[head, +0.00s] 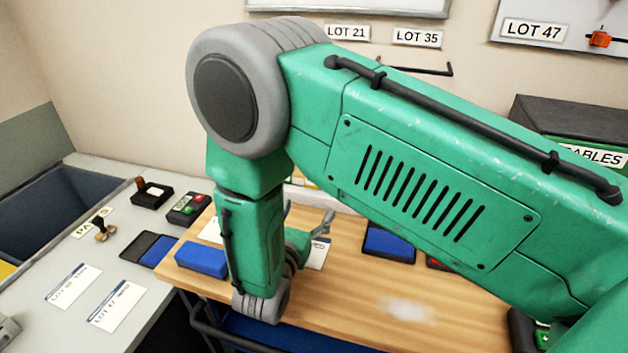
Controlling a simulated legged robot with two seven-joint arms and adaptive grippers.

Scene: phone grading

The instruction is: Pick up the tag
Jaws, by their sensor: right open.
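Two white printed tags, a farther one (73,286) and a nearer one (119,306), lie flat on the grey counter at the lower left. Part of a white card (318,254) shows on the wooden table beside my right gripper, and another (211,230) lies left of my forearm. I cannot tell which is the task's tag. My right gripper (306,217) is open above the wooden table, partly hidden behind my green arm. Its fingers appear empty. My left gripper is not in view.
A blue block (202,259) sits at the wooden table's left edge (190,285). A stamp (103,229), a black pad and a small button box (187,209) stand on the grey counter. An open bin (45,225) is at far left. The table's front middle is clear.

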